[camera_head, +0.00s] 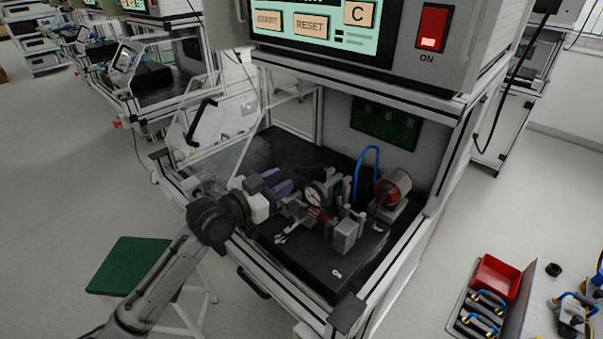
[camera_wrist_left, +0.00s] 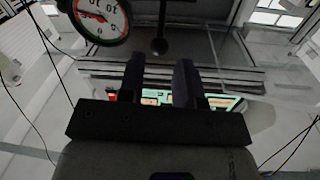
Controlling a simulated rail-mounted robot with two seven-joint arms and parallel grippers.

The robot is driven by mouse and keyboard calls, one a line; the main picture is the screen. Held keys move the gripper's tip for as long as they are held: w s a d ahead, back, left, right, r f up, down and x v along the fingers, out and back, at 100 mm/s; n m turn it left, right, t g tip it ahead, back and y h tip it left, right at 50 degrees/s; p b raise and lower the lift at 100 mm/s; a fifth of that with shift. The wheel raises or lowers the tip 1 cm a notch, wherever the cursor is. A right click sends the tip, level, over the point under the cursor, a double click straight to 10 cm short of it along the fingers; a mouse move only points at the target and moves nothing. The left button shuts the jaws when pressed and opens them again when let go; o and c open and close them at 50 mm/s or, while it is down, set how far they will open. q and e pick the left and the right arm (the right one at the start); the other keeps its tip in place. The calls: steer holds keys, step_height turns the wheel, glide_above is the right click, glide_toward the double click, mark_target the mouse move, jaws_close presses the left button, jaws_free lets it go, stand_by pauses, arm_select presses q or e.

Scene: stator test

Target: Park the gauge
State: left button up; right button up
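My left gripper (camera_head: 290,205) reaches into the enclosure from the left, just left of the gauge. In the left wrist view its two dark fingers (camera_wrist_left: 160,82) stand apart with nothing visible between them. My right gripper is not in view.
A red-faced cylinder (camera_head: 392,188) and a blue hose (camera_head: 366,160) are right of the gauge. A grey block (camera_head: 347,234) stands in front. Frame posts and a raised clear guard (camera_head: 205,125) edge the enclosure. A red bin (camera_head: 496,277) sits at lower right.

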mark_target(302, 170)
arm_select(q)
steer(key=b+x, duration=0.1)
steer(key=x, duration=0.6)
steer(key=shift+b, duration=0.3)
jaws_close()
